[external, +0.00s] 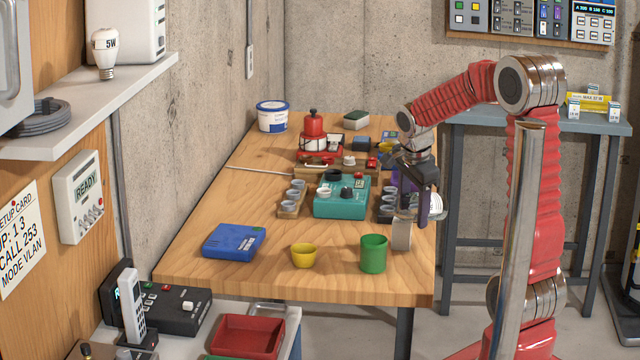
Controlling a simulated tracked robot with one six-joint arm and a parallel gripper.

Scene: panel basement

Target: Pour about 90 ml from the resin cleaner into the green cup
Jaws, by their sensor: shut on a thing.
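The green cup (373,255) stands upright near the front edge of the wooden table. My gripper (423,214) is above the table's right edge, right of the green cup and higher than it. It is shut on a white container with dark print (435,205), apparently the resin cleaner. The dark fingers cover part of the container, and its label is too small to read. I cannot tell how far it is tilted. No stream of liquid is visible, and the inside of the green cup is mostly hidden.
A pale cylinder (401,235) is close behind the green cup, below my gripper. A yellow cup (304,256) and a blue box (234,242) are to the left. A teal case (341,203) and small-cup racks stand behind.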

